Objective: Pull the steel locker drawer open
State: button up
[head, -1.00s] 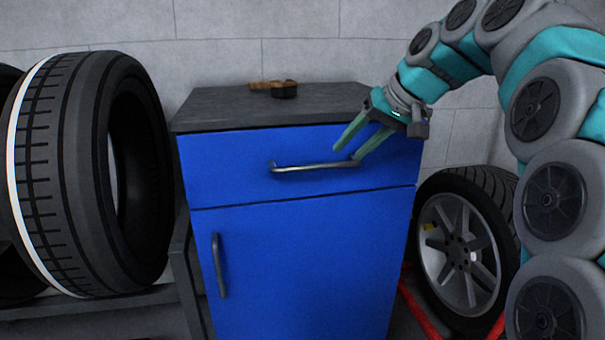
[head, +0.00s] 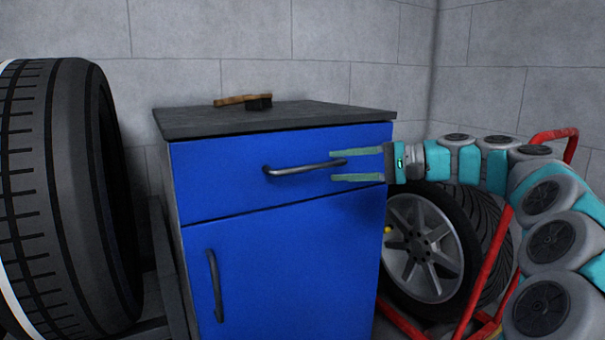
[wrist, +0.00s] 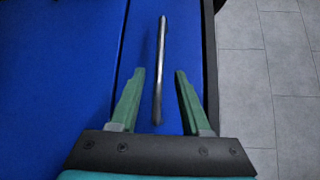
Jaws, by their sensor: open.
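The blue steel locker drawer (head: 225,165) is the upper front of the cabinet, shut flush above the door. Its metal bar handle (head: 300,169) runs sideways across the drawer front. My gripper (head: 332,166) is open at the right end of the handle, coming from the right, one finger above the bar's level and one below. In the wrist view the handle (wrist: 160,75) runs lengthwise, with its near end between the two green fingers of my gripper (wrist: 160,75). Neither finger visibly touches the bar.
The lower door has an upright handle (head: 214,285). A large tyre (head: 70,200) stands left, a wheel (head: 425,245) and red frame (head: 485,270) right.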

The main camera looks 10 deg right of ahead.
aim_at(316, 168)
jog(key=b+x, duration=0.1)
jog(key=x, duration=0.6)
grip_shut()
jog(key=shift+f, duration=0.1)
dwell(1.2)
